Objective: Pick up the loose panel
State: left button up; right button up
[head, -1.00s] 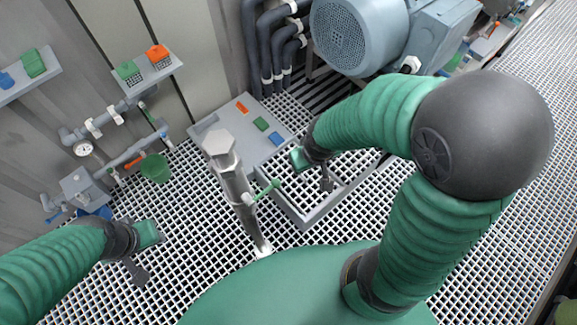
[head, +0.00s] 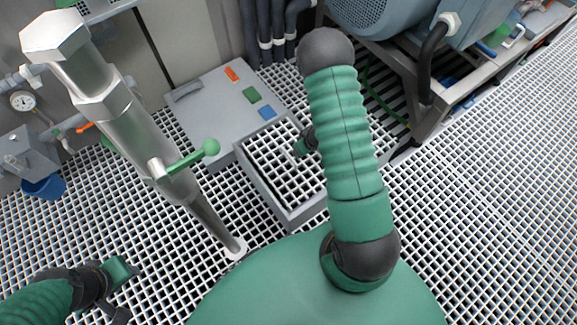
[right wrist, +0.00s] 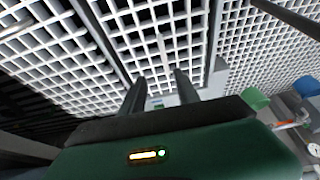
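A flat grey panel (head: 215,115) with a handle and orange, green and blue patches lies on the floor grating, left of centre. A grey frame (head: 262,187) around a square of grating adjoins its near right side. I cannot tell which piece is loose. My right gripper (head: 303,143) is over the framed grating, mostly hidden behind my arm in the head view. In the right wrist view its two fingers (right wrist: 160,84) stand apart with grating beyond and nothing visibly held. My left gripper (head: 122,290) is low at the left over bare grating; its fingers are unclear.
A metal post (head: 130,125) with a hexagonal top and green lever (head: 192,158) stands left of the frame. A blue-grey motor (head: 375,15) on a stand (head: 435,120) is behind right. A blue bucket (head: 43,187) is at left. The right-hand grating is clear.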

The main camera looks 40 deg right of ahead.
jog(key=b+x, duration=0.5)
jog(key=x, duration=0.5)
jog(key=shift+w+a+f, duration=0.15)
jog(key=shift+f, duration=0.2)
jog(key=b+x, duration=0.2)
jog(key=x, duration=0.1)
jog(key=b+x, duration=0.2)
jog(key=shift+w+a+r, duration=0.15)
jog(key=shift+w+a, duration=0.1)
jog(key=shift+r, duration=0.15)
grip_shut()
